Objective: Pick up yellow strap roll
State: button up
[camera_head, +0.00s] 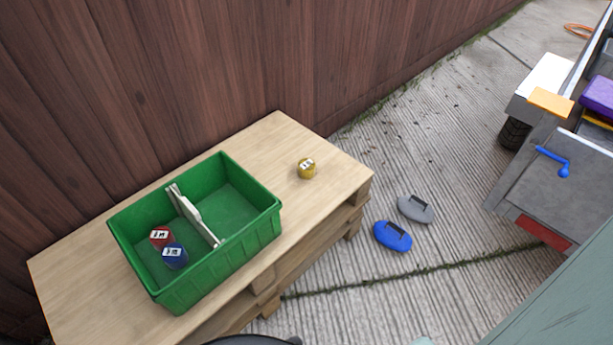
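The yellow strap roll (307,169) is a small short cylinder with a white and black label on top. It stands on the bare right part of the wooden pallet table (278,135), to the right of the green crate (265,222) and apart from it. My gripper cannot be made out in the head view. A dark curved shape at the bottom edge may be part of my own body.
The green crate has a pale central handle (190,213) and holds a red roll (161,237) and a blue roll (175,256). A wooden fence (200,70) stands behind. Blue (393,236) and grey (416,209) objects lie on the concrete. A trailer (545,185) is at right.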

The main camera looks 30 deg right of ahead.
aim_at(305, 166)
jog(key=i+l+u, duration=0.2)
jog(key=l+u, duration=0.25)
jog(key=l, duration=1.15)
jog(key=k+l+u, duration=0.1)
jog(key=l+u, duration=0.3)
jog(key=l, duration=1.15)
